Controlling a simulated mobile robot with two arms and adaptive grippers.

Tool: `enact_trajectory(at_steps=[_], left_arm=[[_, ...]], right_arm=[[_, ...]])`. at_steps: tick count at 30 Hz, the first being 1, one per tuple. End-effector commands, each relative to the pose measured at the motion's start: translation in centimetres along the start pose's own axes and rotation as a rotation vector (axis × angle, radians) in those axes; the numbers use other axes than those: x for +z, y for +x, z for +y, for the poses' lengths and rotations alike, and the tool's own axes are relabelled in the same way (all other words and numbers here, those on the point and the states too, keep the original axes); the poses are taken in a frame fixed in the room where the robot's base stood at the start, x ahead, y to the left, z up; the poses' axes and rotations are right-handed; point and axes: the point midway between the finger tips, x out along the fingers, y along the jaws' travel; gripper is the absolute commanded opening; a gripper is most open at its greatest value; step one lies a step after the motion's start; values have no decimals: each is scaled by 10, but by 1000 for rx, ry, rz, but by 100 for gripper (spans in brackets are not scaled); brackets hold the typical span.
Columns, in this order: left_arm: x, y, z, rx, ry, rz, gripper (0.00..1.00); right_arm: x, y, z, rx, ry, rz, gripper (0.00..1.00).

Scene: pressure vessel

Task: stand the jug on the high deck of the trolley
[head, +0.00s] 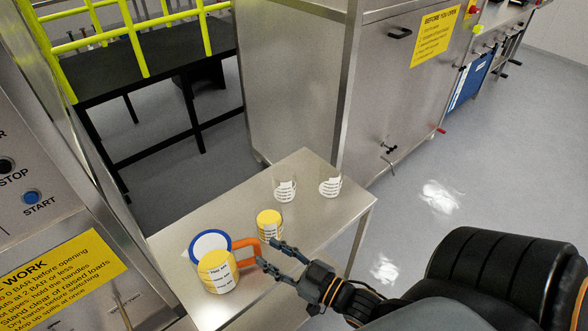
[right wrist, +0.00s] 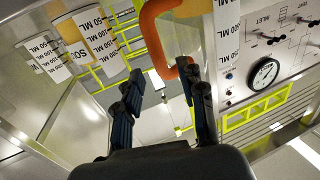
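The jug (head: 216,273) stands upright on a steel top (head: 326,216), with yellow contents, a white printed label, a blue-ringed top and an orange handle (head: 245,243). My right gripper (head: 268,256) is open beside the handle, coming from the right. In the right wrist view, my right gripper (right wrist: 163,95) has its fingers apart, and the orange handle (right wrist: 160,22) shows at the fingertips, its lower end close to the right finger. I cannot tell whether they touch. My left gripper is not in view. I cannot identify the trolley's high deck.
A beaker with yellow contents (head: 269,224) stands just behind my right gripper. Two clear labelled beakers (head: 285,188) (head: 330,183) stand farther back. A steel cabinet (head: 290,80) rises behind the top, and a panel with a START button (head: 33,197) stands at left. Floor is clear at right.

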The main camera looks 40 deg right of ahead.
Motion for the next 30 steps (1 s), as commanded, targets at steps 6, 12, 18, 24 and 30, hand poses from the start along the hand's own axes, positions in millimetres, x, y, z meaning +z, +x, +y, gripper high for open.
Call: enact_trajectory(at_steps=[6, 12, 18, 24, 30], left_arm=[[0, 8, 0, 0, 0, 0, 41], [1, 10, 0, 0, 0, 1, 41], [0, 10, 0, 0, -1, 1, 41], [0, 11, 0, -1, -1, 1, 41], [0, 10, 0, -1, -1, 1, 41]], right_arm=[[2, -41, 0, 0, -1, -4, 40], [0, -61, 0, 0, -1, 0, 40], [0, -65, 0, 0, -1, 1, 40], [24, -66, 6, 20, -5, -49, 40], [150, -84, 26, 111, -10, -329, 40]])
